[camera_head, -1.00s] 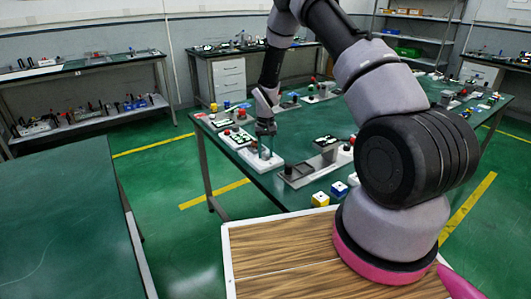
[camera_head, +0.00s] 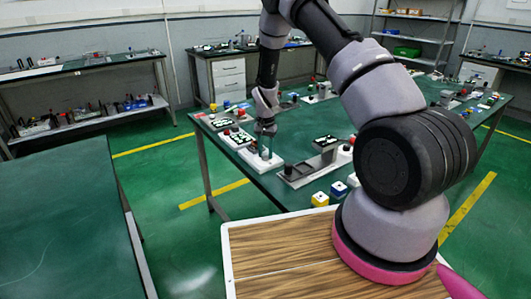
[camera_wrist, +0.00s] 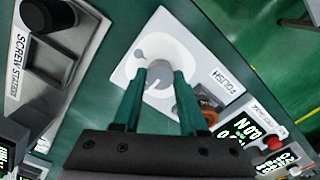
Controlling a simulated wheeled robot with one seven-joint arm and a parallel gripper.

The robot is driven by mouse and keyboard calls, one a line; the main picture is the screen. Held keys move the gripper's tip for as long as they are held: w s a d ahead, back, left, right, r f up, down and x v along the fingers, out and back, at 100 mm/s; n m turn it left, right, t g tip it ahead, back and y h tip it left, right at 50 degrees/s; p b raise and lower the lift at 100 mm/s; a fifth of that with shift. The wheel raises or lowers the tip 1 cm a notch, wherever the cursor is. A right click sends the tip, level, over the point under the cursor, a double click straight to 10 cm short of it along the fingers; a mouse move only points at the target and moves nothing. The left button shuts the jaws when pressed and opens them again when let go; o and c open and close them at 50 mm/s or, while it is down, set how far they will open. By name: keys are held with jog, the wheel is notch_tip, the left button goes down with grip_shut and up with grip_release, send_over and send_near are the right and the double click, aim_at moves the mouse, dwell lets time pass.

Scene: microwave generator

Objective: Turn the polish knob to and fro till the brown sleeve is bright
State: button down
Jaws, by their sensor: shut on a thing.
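The polish station is a white plate labelled POLISH (camera_wrist: 200,60), with a round white dial base on it. The grey polish knob (camera_wrist: 158,84) stands in the middle of that base, between my fingertips. My gripper (camera_wrist: 159,76) points down and is shut on the knob. In the head view my gripper (camera_head: 266,128) is over the near left part of the green table. The brown sleeve (camera_wrist: 208,114) shows beside my right finger, partly hidden by it. It looks brown with some shading; how bright it is I cannot tell well.
A grey screw station (camera_wrist: 50,70) stands to the left in the wrist view. A box with a lit display (camera_wrist: 240,130) and a red button (camera_wrist: 274,143) are at the right.

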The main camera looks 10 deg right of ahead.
aim_at(265, 154)
jog(key=shift+c, duration=2.2)
grip_release()
jog(key=shift+r, duration=0.1)
notch_tip(265, 154, up, 11)
jog(key=shift+f, duration=0.2)
